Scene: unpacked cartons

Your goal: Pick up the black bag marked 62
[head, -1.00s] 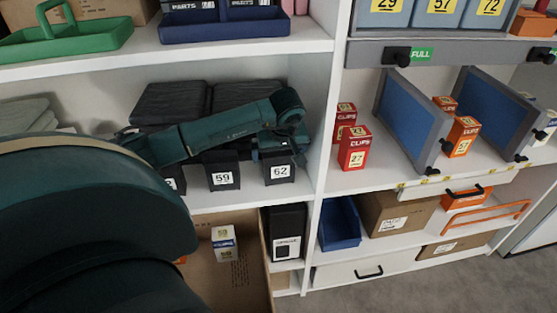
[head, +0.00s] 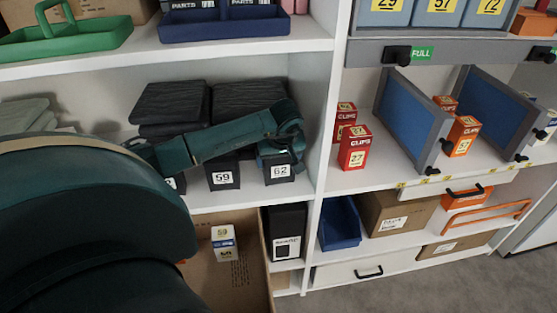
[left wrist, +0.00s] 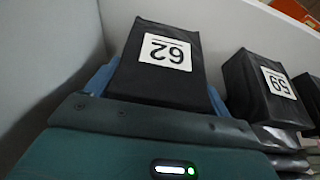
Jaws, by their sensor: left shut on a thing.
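The black bag marked 62 (head: 280,174) stands on the middle shelf near its right end, its white label facing out. My left gripper (head: 279,158) reaches over it from above and is shut on it. In the left wrist view the bag (left wrist: 158,85) sits between the two blue fingers, its label upside down. The bag seems to stand on the shelf still. My right gripper is not in view.
A black bag marked 59 (head: 223,176) stands close beside it, with another partly hidden further left. Dark folded stacks (head: 172,103) lie behind. A white upright panel (head: 322,110) bounds the shelf on the right. An open carton (head: 205,275) is below.

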